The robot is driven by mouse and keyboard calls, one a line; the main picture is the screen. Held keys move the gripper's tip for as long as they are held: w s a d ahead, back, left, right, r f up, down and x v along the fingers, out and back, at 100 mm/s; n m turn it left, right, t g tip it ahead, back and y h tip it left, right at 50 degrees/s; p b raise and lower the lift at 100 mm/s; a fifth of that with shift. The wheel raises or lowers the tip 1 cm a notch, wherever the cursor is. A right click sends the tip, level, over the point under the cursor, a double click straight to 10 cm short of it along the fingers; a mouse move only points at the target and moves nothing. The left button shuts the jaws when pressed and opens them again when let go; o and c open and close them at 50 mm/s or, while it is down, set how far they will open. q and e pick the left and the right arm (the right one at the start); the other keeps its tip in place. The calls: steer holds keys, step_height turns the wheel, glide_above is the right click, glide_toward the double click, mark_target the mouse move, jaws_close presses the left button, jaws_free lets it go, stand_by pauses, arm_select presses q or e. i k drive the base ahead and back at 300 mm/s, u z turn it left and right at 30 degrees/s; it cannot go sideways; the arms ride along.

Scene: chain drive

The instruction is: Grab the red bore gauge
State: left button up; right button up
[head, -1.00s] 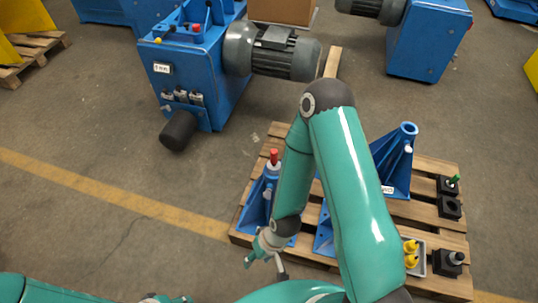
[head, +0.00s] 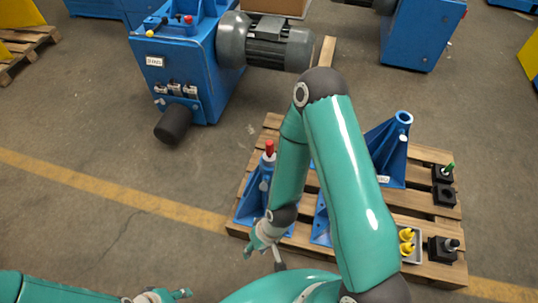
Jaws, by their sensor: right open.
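The red bore gauge (head: 269,150) stands upright at the top of the left blue stand (head: 252,200) on the wooden pallet. Only its red upper part shows clearly. My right gripper (head: 264,260) is open and empty, pointing down near the pallet's front left edge. In the picture it is below the gauge and apart from it. My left gripper (head: 172,296) is partly visible at the bottom edge, far from the gauge; its jaws are too cut off to judge.
My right arm hides the pallet's middle. A second blue stand (head: 390,150) is at the right. A green-topped gauge (head: 447,169), a tray (head: 418,257) with yellow items and black blocks (head: 442,250) line the pallet's right side. A blue machine (head: 180,65) stands behind. The floor left is clear.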

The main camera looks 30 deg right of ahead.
mark_target(269, 156)
steer(key=z, duration=1.3)
steer(key=i, duration=0.15)
steer(key=u, duration=3.35)
steer(key=i, duration=1.35)
steer(key=u, duration=1.5)
steer(key=i, duration=0.15)
steer(key=z, duration=3.9)
steer(key=i, duration=0.2)
steer(key=z, duration=1.5)
